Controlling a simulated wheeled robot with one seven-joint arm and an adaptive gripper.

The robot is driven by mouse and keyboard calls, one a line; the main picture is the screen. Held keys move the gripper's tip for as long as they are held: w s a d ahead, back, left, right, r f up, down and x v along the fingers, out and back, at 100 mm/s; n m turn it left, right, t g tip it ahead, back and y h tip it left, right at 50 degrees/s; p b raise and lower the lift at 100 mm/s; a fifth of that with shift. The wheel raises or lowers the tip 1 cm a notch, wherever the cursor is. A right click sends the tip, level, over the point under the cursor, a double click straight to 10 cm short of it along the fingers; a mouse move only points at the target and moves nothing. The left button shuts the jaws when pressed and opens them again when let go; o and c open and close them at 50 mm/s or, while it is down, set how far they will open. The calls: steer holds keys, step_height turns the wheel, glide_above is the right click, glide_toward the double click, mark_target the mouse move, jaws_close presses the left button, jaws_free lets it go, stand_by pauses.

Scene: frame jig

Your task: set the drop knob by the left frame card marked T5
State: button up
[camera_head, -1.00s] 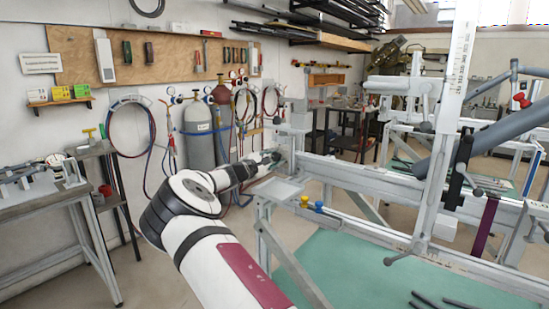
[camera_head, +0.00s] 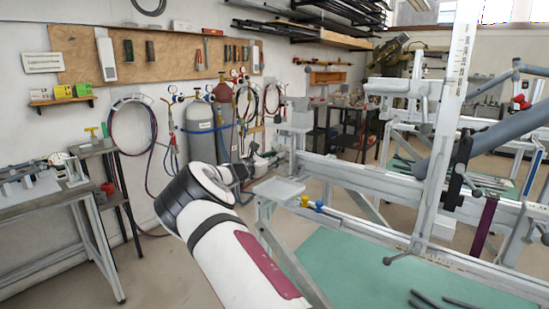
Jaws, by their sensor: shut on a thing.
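My gripper (camera_head: 270,159) is small and dark in the head view, at the left end of the pale frame jig (camera_head: 370,180). It is shut on a small part there, which seems to be the drop knob; the fingers and the part are too small and covered to make out fully. Three small cards stand on a wooden wall shelf (camera_head: 62,101) at the left: a whitish left card (camera_head: 40,95), a yellow card (camera_head: 62,92) and a green card (camera_head: 82,90). Their markings cannot be read from here, so I cannot tell which bears T5.
A flat pale plate (camera_head: 278,189) sits below my gripper, with a yellow knob (camera_head: 304,201) and a blue knob (camera_head: 319,205) to its right. An upright scale post (camera_head: 455,80) rises from the jig. Gas cylinders (camera_head: 200,135) stand behind.

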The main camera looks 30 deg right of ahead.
steer(key=shift+f+n, duration=0.1)
steer(key=shift+n, duration=0.7)
steer(key=o, duration=1.1)
steer(key=shift+a, duration=0.1)
steer(key=v, duration=1.2)
